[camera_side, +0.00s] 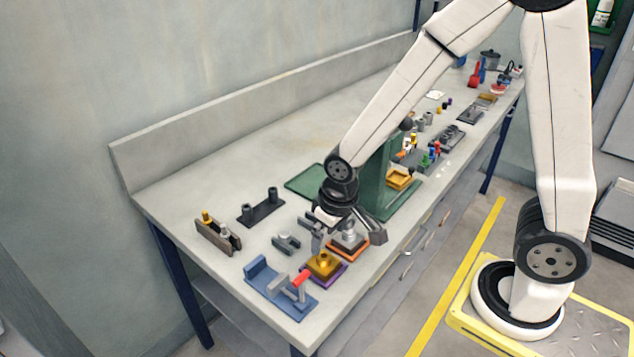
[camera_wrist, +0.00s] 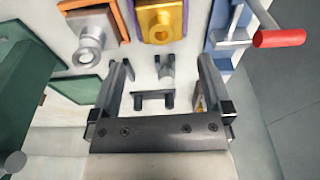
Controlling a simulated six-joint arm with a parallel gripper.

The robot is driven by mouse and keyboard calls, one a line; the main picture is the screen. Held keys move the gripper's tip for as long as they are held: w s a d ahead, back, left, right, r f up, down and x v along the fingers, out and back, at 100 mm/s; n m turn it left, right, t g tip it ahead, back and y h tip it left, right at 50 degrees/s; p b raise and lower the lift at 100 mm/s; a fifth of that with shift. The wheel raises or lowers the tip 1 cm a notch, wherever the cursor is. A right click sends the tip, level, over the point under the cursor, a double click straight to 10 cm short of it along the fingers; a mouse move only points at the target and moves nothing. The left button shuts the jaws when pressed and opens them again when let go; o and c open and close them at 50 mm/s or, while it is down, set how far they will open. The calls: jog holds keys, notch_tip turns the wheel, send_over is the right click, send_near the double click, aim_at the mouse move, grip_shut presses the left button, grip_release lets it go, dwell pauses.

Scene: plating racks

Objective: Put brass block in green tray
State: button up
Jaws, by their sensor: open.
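The brass block (camera_side: 323,264) with a round boss sits on a purple tray (camera_side: 341,275) near the bench's front end. In the wrist view the brass block (camera_wrist: 174,22) is beyond the fingertips, on its purple tray (camera_wrist: 184,18). My gripper (camera_side: 345,236) is open and low over the bench, just behind the brass block. In the wrist view its fingers (camera_wrist: 166,62) are apart, with no block held between them. Flat green surfaces (camera_side: 303,181) lie behind the gripper beside a green column; I cannot tell which, if any, is the green tray.
A silver block (camera_side: 348,239) on an orange tray stands close by my gripper. A blue fixture with a red handle (camera_side: 301,279) is in front. A grey forked piece (camera_side: 286,244) and a dark two-post stand (camera_side: 261,207) are left. The green column (camera_side: 375,172) stands behind.

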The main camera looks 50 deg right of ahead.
aim_at(323, 256)
jog(key=shift+w+f, duration=0.15)
jog(key=shift+f, duration=0.95)
jog(key=shift+f, duration=0.1)
jog(key=shift+w+a+f, duration=0.1)
jog(key=shift+w+f, duration=0.15)
jog(key=shift+f, duration=1)
jog(key=shift+w+f, duration=0.2)
jog(key=shift+f, duration=1)
grip_shut()
